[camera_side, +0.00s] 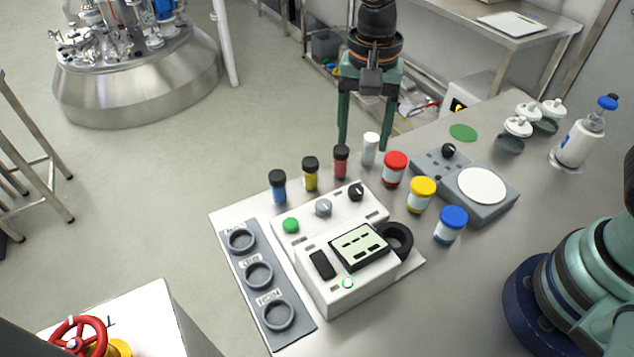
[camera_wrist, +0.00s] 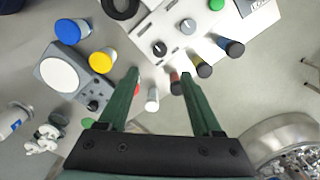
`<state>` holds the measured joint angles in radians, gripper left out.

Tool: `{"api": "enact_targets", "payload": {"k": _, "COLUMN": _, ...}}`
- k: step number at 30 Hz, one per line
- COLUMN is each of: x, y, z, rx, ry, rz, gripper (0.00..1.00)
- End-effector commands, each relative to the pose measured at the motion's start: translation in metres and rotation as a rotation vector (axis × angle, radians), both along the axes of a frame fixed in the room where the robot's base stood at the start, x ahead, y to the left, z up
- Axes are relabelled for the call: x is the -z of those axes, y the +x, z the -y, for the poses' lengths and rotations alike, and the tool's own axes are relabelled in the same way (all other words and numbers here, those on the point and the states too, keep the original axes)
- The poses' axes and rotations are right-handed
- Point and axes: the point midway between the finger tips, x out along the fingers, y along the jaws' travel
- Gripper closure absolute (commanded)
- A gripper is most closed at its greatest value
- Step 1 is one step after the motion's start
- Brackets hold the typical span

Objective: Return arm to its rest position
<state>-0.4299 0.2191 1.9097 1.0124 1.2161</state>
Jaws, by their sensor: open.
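My gripper (camera_side: 363,120) hangs from the top of the side view, pointing down, with its two green fingers spread apart. It is above the far side of the table, close to the white-capped vial (camera_side: 370,149) and the red-capped jar (camera_side: 394,169). In the wrist view, the fingers of my gripper (camera_wrist: 160,72) are wide apart and nothing is between their tips. The white-capped vial shows between the fingers farther down (camera_wrist: 152,99). I cannot tell the exact height of the fingertips above the table.
A white instrument (camera_side: 345,280) with a screen stands mid-table beside a grey three-ring holder (camera_side: 244,268). Several vials, a yellow-capped jar (camera_side: 421,195), a blue-capped jar (camera_side: 451,224) and a stirrer plate (camera_side: 483,187) stand around it. A wash bottle (camera_side: 580,140) is at right.

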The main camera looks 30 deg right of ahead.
Motion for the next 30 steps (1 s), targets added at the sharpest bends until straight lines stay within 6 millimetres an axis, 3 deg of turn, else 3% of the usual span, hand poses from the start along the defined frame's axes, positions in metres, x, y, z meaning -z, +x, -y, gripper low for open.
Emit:
{"api": "enact_targets", "payload": {"k": 14, "x": -0.009, "y": 0.000, "z": 0.006, "rx": -0.019, "ry": 0.007, "rz": 0.016, "gripper": 0.34}}
{"api": "enact_targets", "payload": {"k": 20, "x": -0.041, "y": -0.005, "z": 0.043, "rx": -0.164, "ry": 0.029, "rz": 0.115, "gripper": 0.34}}
{"api": "enact_targets", "payload": {"k": 30, "x": -0.084, "y": -0.039, "z": 0.121, "rx": -0.516, "ry": -0.045, "rz": 0.343, "gripper": 0.34}}
